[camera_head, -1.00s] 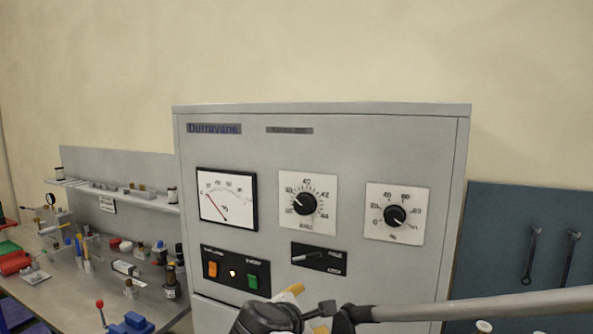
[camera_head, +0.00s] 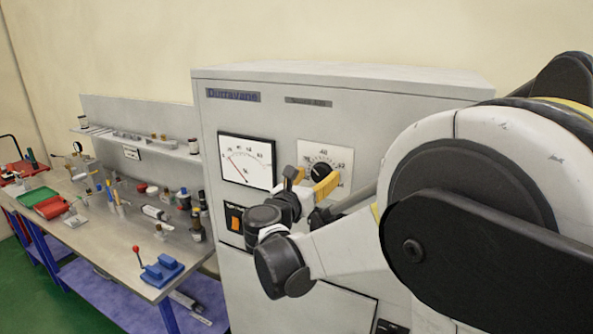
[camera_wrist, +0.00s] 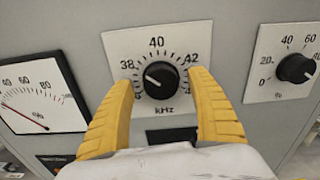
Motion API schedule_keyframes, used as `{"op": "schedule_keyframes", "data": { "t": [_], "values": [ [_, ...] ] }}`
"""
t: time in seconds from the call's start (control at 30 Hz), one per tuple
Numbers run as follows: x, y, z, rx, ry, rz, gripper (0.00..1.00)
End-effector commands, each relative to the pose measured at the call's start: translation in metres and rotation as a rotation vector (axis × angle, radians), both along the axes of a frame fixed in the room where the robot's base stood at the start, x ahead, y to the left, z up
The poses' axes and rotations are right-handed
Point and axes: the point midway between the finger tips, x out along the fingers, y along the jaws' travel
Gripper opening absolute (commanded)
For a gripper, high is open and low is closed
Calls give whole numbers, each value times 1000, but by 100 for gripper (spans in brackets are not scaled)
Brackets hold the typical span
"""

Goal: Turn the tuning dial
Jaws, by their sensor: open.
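The tuning dial (camera_wrist: 161,80) is a black round knob with a white pointer line on a white plate marked kHz, with numbers 38, 40 and 42. In the wrist view its pointer is toward the left. My gripper (camera_wrist: 163,86) is open, with one yellow finger on each side of the dial; I cannot tell whether they touch it. In the head view the dial (camera_head: 320,171) is partly covered by my gripper (camera_head: 312,182) at the panel.
A needle meter (camera_wrist: 38,95) is left of the dial plate, and a second black knob marked % (camera_wrist: 296,68) is at the right. The grey cabinet (camera_head: 300,118) stands beside a workbench (camera_head: 110,250) with several tools and fittings. My arm hides the cabinet's right part.

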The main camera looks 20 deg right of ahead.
Motion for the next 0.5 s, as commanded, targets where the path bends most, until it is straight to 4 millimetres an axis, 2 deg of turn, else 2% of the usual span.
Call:
{"op": "schedule_keyframes", "data": {
  "t": [0.2, 0.47, 0.5],
  "values": [
    [11, -15, 0, 1, -1, 0, 67],
    [12, -15, 0, 1, 0, 1, 67],
    [12, -15, 0, 1, 0, 1, 59]
  ]
}}
